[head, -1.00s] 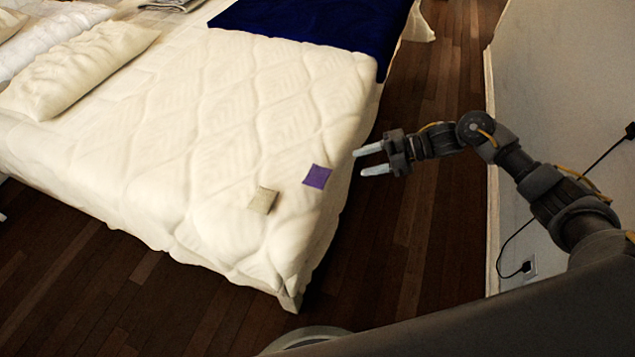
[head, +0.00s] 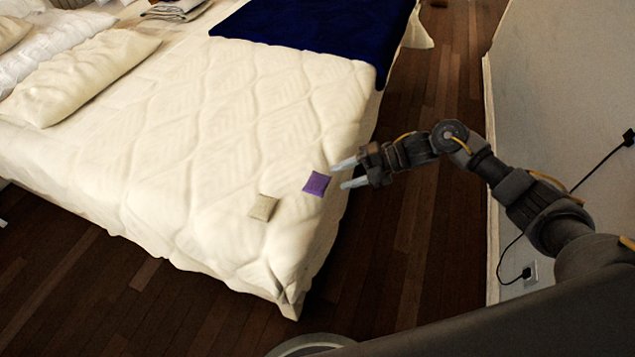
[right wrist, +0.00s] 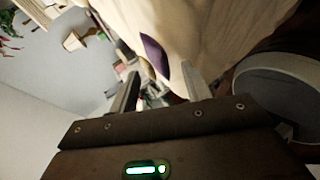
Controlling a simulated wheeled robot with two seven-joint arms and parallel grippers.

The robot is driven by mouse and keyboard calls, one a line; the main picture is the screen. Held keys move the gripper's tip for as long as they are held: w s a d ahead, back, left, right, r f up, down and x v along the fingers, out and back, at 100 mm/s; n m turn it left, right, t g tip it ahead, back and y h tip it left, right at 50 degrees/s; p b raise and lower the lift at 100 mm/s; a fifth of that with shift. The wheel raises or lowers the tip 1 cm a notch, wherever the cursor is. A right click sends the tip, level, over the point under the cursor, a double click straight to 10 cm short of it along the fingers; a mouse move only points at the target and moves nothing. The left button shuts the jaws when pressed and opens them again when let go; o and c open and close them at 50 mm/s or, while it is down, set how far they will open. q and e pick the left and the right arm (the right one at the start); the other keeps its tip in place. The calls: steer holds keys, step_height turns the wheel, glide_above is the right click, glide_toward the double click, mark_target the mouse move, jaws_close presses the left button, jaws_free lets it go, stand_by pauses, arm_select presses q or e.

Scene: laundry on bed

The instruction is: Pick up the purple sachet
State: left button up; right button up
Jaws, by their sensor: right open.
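The purple sachet (head: 317,183) is a small flat square lying on the white quilt near the bed's right edge. My right gripper (head: 341,174) is open and empty, its two pale fingers pointing left just right of the sachet in the head view. In the right wrist view the sachet (right wrist: 154,55) shows ahead of the spread fingers (right wrist: 160,88), apart from them as far as I can tell. My left gripper is not in view.
A beige sachet (head: 263,207) lies left of the purple one on the bed (head: 200,130). A dark blue blanket (head: 320,30) covers the far right of the bed, and pillows (head: 85,75) lie at left. A wall (head: 560,90) stands to the right.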

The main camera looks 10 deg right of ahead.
mark_target(328, 180)
steer(key=x, duration=0.4)
steer(key=shift+w+r, duration=0.1)
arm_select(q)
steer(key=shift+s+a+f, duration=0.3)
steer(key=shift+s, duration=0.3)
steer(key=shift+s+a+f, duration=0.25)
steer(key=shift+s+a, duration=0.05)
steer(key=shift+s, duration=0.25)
arm_select(e)
steer(key=c, duration=1)
